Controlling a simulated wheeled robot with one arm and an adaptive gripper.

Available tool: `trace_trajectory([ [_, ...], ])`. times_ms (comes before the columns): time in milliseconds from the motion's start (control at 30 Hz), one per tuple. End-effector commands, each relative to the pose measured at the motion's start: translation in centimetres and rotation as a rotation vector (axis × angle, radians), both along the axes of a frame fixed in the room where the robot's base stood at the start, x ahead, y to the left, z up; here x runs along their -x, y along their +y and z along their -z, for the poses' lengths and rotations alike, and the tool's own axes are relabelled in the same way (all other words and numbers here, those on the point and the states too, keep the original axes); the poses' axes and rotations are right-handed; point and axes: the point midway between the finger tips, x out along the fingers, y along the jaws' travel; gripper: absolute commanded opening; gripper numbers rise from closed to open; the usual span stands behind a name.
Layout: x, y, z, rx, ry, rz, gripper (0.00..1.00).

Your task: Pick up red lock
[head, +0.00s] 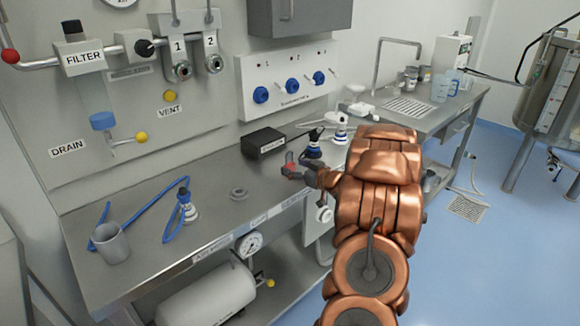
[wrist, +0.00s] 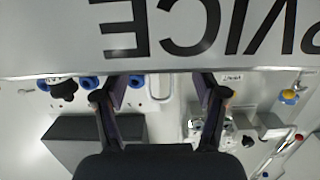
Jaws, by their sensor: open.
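A small red object (head: 291,167), likely the red lock, shows in the head view near the bench's front edge, right by the tips of my gripper (head: 306,173). My arm comes in from the lower right and hides part of that area. I cannot tell whether the gripper touches the red object. In the wrist view my gripper (wrist: 158,92) has its two dark fingers spread wide with nothing clearly between them. I cannot make out the red lock in the wrist view.
The steel bench (head: 225,222) holds a black box (head: 263,142), a grey ring (head: 238,194), a grey cup (head: 110,243) and a blue-strapped fitting (head: 187,208). A white panel with blue knobs (head: 292,86) stands behind. Large upside-down lettering (wrist: 180,28) fills the top of the wrist view.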

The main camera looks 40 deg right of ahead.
Motion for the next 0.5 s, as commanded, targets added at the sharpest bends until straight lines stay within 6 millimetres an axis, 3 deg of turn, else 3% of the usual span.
trace_trajectory([
  [200,-2.4,-0.1,0.3,0.001,0.001,-0.001,0.71],
  [500,-2.9,-0.2,0.5,0.001,0.002,0.001,0.71],
])
